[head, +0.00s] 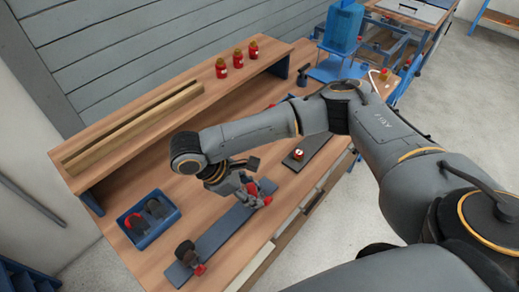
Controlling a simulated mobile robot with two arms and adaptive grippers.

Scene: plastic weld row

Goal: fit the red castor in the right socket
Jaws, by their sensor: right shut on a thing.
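My right gripper (254,192) reaches over the bench from the right and points down. It is shut on a small red part, which looks like the red castor (266,201), mostly hidden by the fingers. The castor is at the far end of a long dark grey bar (232,222); I cannot tell whether it touches the bar or sits in a socket. At the bar's near left end is another castor (186,254) with a dark wheel and a red part. The sockets are too small or hidden to make out. My left gripper is not in view.
A blue tray (150,240) with dark, partly red pieces lies left of the bar. A dark mat (318,148) bears a small red and white item (298,155). A raised shelf (205,92) holds three red jars and a long wooden beam. A blue machine (341,35) stands behind.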

